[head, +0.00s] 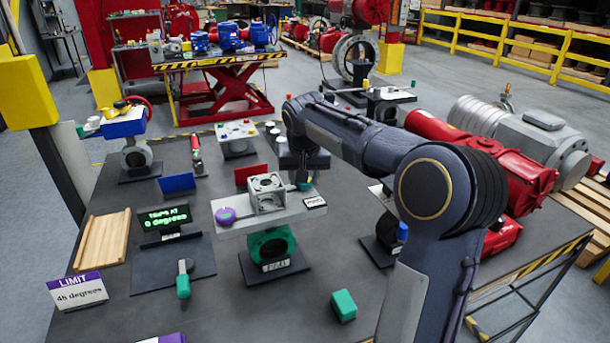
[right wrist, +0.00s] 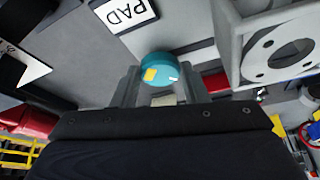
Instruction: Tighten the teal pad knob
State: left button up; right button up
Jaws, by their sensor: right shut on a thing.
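The teal pad knob (right wrist: 158,66) sits between the two fingers of my right gripper (right wrist: 165,88) in the right wrist view. It has a yellow mark and a small white mark on top. In the head view my right gripper (head: 303,172) points down at the right end of the grey mounting plate (head: 290,211), and the knob there is mostly hidden. A white PAD label (right wrist: 124,12) lies beside the knob. The gripper is shut on the knob. My left gripper is not in view.
A grey bracket (head: 266,192) and a purple knob (head: 226,216) are on the same plate, above a green valve (head: 272,244). A display (head: 164,219) reads 0 degrees at its lower line. A LIMIT card (head: 78,291) says 45 degrees. A green block (head: 343,305) lies in front.

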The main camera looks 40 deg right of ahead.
jog(key=m, duration=0.2)
jog(key=m+g+h, duration=0.1)
jog(key=m, duration=0.1)
jog(key=shift+w+a+r+m+p, duration=0.1)
jog(key=shift+w+a+m+p, duration=0.1)
jog(key=shift+m+p, duration=0.1)
jog(key=shift+w+m+g+h+p, duration=0.15)
jog(key=shift+m+g+p, duration=0.3)
jog(key=shift+m, duration=0.85)
jog(key=shift+w+m+g+h+p, duration=0.1)
jog(key=shift+m+g+h+p, duration=0.15)
jog(key=shift+m+g, duration=0.75)
jog(key=shift+m+t, duration=0.35)
jog(key=shift+m, duration=0.05)
jog(key=o, duration=1)
jog(key=shift+s, duration=0.1)
jog(key=v, duration=0.7)
jog(key=shift+a+r, duration=0.15)
jog(key=shift+r, duration=0.2)
jog(key=shift+f, duration=0.1)
